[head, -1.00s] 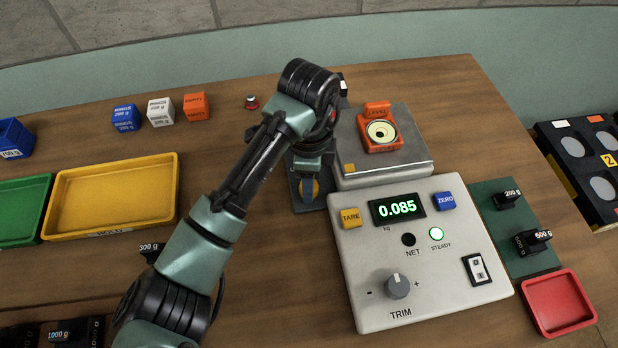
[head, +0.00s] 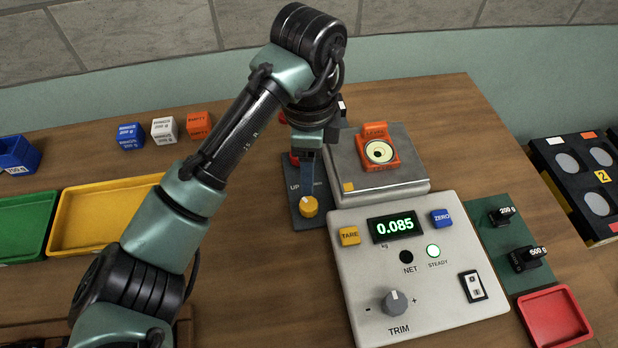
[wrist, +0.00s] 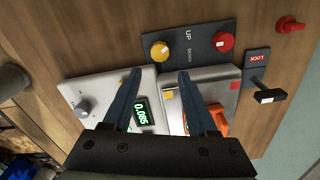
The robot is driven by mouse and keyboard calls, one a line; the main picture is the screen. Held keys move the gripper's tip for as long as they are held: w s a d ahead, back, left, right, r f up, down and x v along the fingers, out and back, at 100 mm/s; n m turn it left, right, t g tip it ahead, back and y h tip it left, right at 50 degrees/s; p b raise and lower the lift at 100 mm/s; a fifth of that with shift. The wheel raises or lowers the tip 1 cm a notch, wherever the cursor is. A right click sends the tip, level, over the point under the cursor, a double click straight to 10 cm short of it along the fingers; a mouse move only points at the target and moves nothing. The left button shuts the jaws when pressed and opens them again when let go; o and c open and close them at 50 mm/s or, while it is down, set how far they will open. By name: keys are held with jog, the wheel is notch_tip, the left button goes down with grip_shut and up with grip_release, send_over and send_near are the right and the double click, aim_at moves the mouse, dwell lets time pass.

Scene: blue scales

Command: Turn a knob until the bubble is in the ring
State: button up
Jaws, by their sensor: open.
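The orange bubble level (head: 374,133) sits on the grey scale pan (head: 402,186). Its round pale vial shows a small dark mark, too small to tell exactly where the bubble lies against the ring. A dark panel marked UP (wrist: 190,60) beside the scale carries a yellow knob (head: 309,207) and a red knob (wrist: 223,42). The yellow knob also shows in the wrist view (wrist: 159,50). My gripper (head: 307,185) points down just behind the yellow knob in the head view. In the wrist view its fingers (wrist: 160,72) are apart with nothing held between them.
A black lever marked LOCK (wrist: 264,95) and another red knob (wrist: 290,25) are by the panel. The console (head: 345,270) has a grey TRIM knob (head: 395,302) and reads 0.085. Yellow (head: 60,248) and green trays lie left; a red tray (head: 552,318) lies right.

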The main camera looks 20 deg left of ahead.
notch_tip(320, 180, up, 2)
jog(key=shift+r, duration=0.2)
dwell(0.4)
